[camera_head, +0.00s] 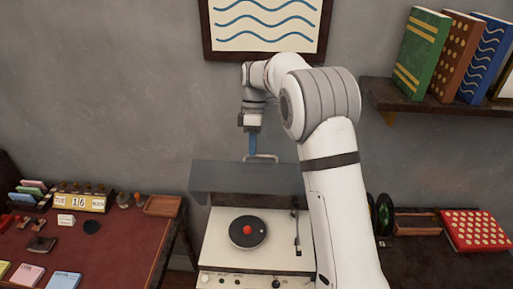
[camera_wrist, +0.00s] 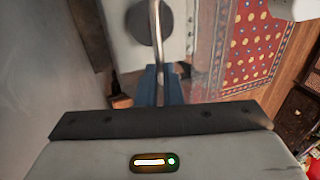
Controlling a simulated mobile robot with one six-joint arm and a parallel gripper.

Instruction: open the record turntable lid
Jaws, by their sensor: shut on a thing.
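The record turntable (camera_head: 270,245) has a cream base with a black record (camera_head: 248,232) and a red centre on it. Its dark see-through lid (camera_head: 225,177) is raised at the back. A pale bar handle (camera_head: 270,157) stands at the lid's top edge. My gripper (camera_head: 253,152) is at this handle with its blue fingers pointing down. In the wrist view my blue fingers (camera_wrist: 159,90) are shut on the handle (camera_wrist: 155,40), which runs up between them. The turntable shows beyond it, partly hidden.
A red-topped desk (camera_head: 100,235) with a calendar (camera_head: 80,202) and small items stands at left. A shelf (camera_head: 430,103) with several books is at upper right. A framed wave picture (camera_head: 265,45) hangs on the wall behind my arm. A red dotted box (camera_head: 474,230) lies at right.

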